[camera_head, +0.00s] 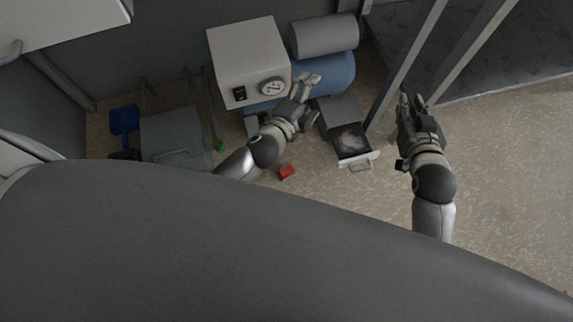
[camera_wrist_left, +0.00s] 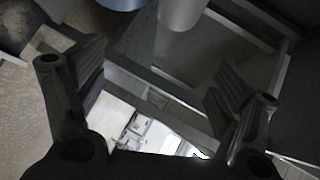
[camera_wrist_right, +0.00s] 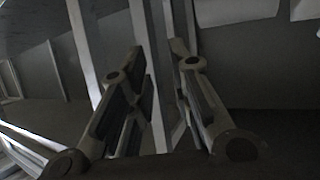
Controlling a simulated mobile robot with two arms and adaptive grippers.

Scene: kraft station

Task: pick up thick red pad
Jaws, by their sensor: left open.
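A small red block (camera_head: 287,171), the only red thing I see and likely the thick red pad, lies on the speckled floor beside my left forearm. My left gripper (camera_head: 307,86) is beyond it, up and to the right, in front of the white box. Its fingers are spread and empty in the left wrist view (camera_wrist_left: 160,85). My right gripper (camera_head: 412,102) is further right, close to the metal posts. Its fingers stand apart with nothing between them in the right wrist view (camera_wrist_right: 158,60). The red block shows in neither wrist view.
A white box with a dial (camera_head: 248,62) stands at the back, beside a blue cylinder (camera_head: 328,73) and a grey cylinder (camera_head: 325,36). An open drawer (camera_head: 372,159) lies right of the red block. Slanted metal posts (camera_head: 404,68) rise near my right gripper. The floor at right is clear.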

